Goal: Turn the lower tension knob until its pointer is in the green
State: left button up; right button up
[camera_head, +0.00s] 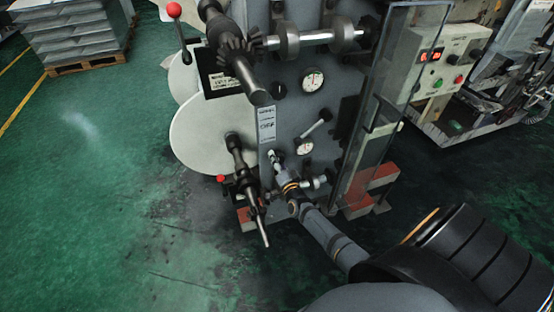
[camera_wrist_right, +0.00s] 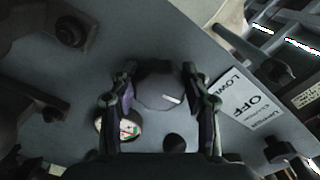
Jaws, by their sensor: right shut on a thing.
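The lower tension knob (camera_wrist_right: 158,92) is a dark round knob with a white mark, on the grey machine panel. My right gripper (camera_wrist_right: 161,82) has one finger on each side of it and is shut on it. In the head view my right gripper (camera_head: 274,158) reaches the panel from below right and hides the knob. The lower dial (camera_head: 305,147) is white and round, just right of the gripper. It also shows in the wrist view (camera_wrist_right: 126,127), partly behind a finger, with green and red on its face. Its pointer is too small to read. My left gripper is out of view.
An upper dial (camera_head: 313,80) and a black knob (camera_head: 279,90) sit higher on the panel. A label plate (camera_head: 267,125) is left of the dials. A clear guard door (camera_head: 385,110) stands open at the right. Rollers project on the left.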

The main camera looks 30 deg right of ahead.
dwell(0.5)
jog(key=o, duration=1.1)
jog(key=shift+o, duration=0.2)
jog(key=shift+s+a+f, duration=0.1)
jog(key=shift+s, duration=0.3)
jog(key=v, duration=1.1)
jog(key=shift+s+a, duration=0.1)
jog(key=shift+a, duration=0.05)
